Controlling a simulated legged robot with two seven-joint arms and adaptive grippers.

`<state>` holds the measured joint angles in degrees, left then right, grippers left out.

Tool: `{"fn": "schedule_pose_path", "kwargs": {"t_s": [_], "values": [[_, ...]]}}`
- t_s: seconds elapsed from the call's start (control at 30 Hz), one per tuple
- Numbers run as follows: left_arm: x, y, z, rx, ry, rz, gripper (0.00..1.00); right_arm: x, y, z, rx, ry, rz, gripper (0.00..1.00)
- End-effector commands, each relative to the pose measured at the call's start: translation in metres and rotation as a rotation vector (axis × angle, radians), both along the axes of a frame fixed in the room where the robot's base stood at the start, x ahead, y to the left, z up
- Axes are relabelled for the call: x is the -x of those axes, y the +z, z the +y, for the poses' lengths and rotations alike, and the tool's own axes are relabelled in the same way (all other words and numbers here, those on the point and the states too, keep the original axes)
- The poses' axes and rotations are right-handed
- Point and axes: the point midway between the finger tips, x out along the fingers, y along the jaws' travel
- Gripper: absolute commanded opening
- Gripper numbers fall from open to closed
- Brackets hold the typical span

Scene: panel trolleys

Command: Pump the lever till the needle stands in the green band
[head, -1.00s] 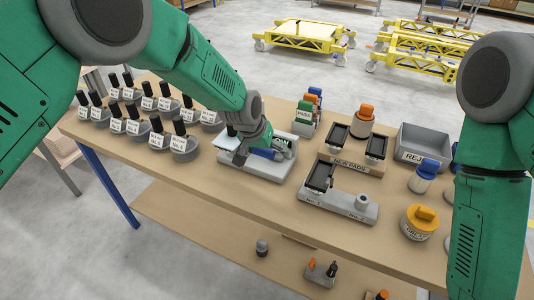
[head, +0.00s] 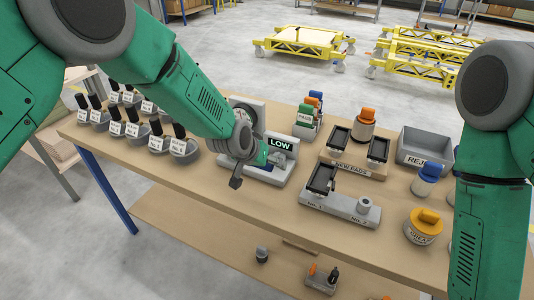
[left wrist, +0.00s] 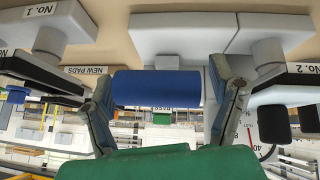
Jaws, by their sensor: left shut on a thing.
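The pump unit (head: 285,178) is a grey block on the bench, with a lit sign (head: 280,143) reading LOW. A pale gauge panel (head: 252,103) stands behind my left gripper (head: 252,172), which hides most of its face. In the left wrist view a strip of the dial (left wrist: 246,130) with a red line shows at the right, but I cannot tell where the needle stands. The lever's blue grip (left wrist: 158,88) lies across between the fingers of my left gripper (left wrist: 160,100), which is shut on it. My right gripper is out of view; only its arm shows.
Black-handled tagged cups (head: 133,129) stand left of the pump. Right are the NEW PADS block (head: 350,170), a two-place fixture (head: 340,208), the grey reject bin (head: 425,146) and a yellow-lidded pot (head: 422,227). Yellow trolleys (head: 304,40) stand on the floor behind.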

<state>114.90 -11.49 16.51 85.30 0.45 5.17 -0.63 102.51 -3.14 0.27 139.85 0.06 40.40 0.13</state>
Motion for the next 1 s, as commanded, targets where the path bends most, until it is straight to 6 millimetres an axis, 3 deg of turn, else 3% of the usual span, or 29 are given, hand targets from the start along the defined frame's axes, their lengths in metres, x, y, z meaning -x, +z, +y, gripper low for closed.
{"fn": "schedule_pose_path", "kwargs": {"t_s": [0.33, 0.67, 1.0], "values": [[0.003, -0.003, 0.0, 0.007, -0.003, -0.014, 0.44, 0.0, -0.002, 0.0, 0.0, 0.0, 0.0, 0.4], [0.01, -0.028, 0.002, 0.083, -0.002, -0.196, 0.44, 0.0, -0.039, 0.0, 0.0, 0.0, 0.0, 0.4], [0.01, -0.027, 0.002, 0.089, -0.003, -0.216, 0.44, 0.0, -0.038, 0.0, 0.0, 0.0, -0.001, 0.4]]}}
